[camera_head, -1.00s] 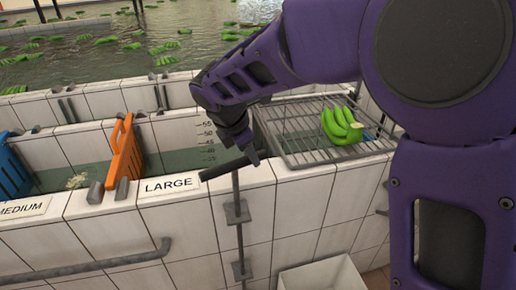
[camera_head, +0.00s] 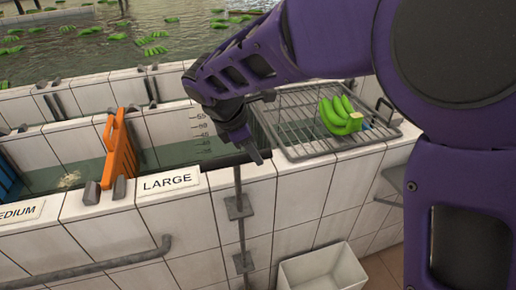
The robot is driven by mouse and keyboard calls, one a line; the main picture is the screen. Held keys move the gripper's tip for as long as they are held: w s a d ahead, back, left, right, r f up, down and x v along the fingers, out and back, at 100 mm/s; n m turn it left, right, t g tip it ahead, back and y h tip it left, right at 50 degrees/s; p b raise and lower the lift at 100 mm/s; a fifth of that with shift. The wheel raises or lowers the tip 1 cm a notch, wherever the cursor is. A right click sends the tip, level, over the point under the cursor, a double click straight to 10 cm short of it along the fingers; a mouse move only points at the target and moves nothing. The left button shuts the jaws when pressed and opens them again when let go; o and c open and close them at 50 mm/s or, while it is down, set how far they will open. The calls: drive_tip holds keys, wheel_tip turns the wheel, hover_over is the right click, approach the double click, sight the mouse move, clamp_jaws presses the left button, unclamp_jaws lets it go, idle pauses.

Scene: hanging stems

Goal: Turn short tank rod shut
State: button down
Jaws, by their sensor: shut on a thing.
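The short tank rod (camera_head: 240,230) runs upright down the front of the tiled tank wall, in brackets. Its dark bar handle (camera_head: 220,162) lies across the top of the wall, right of the LARGE label (camera_head: 170,182), roughly along the wall's front edge. My gripper (camera_head: 254,153) comes down from above and is shut on the right part of the handle. The fingers partly hide that end, so the exact grip is hard to see.
A wire rack (camera_head: 300,148) with green bananas (camera_head: 341,116) lies just right of my gripper. An orange divider (camera_head: 120,148) stands left in the tank. A white bin (camera_head: 322,272) sits below. Water with floating bananas lies behind.

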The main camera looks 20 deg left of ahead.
drive_tip(key=shift+f, duration=0.1)
drive_tip(key=c, duration=0.6)
unclamp_jaws()
drive_tip(key=v, duration=1.7)
drive_tip(key=shift+r, duration=0.2)
drive_tip(key=shift+s, duration=0.1)
